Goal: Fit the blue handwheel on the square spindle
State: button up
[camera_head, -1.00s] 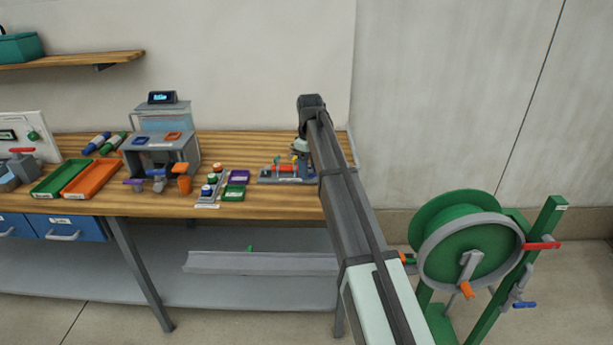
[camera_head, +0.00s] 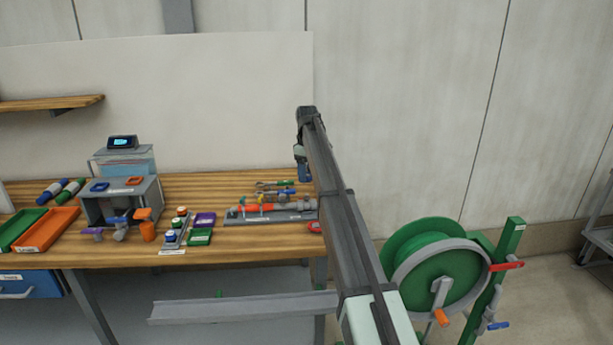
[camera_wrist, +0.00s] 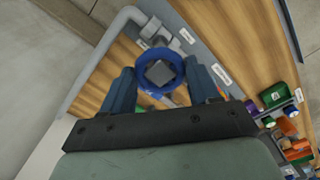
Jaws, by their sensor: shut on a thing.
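The blue handwheel (camera_wrist: 143,60) shows in the wrist view as a ring between the two finger pads of my gripper (camera_wrist: 162,78), which is shut on it. A grey square face shows in the ring's middle; I cannot tell whether it is the wheel's hub or something seen beyond it. In the head view my gripper (camera_head: 303,168) hangs from the arm above the bench's right end, with a dark blue shape at its tip. A pipe assembly (camera_head: 270,209) with a red-orange section lies on the bench below and left of it. The square spindle cannot be made out.
Left of the assembly on the wooden bench (camera_head: 190,255) are small trays (camera_head: 199,237), coloured-cap bottles (camera_head: 172,236) and a grey stand (camera_head: 119,203). Green and orange trays (camera_head: 47,230) lie farther left. A green hose reel (camera_head: 437,277) stands right of the bench.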

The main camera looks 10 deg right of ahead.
jog(key=shift+f, duration=0.2)
jog(key=shift+f, duration=2.1)
jog(key=shift+f, duration=1.05)
dwell(0.4)
jog(key=o, duration=1.1)
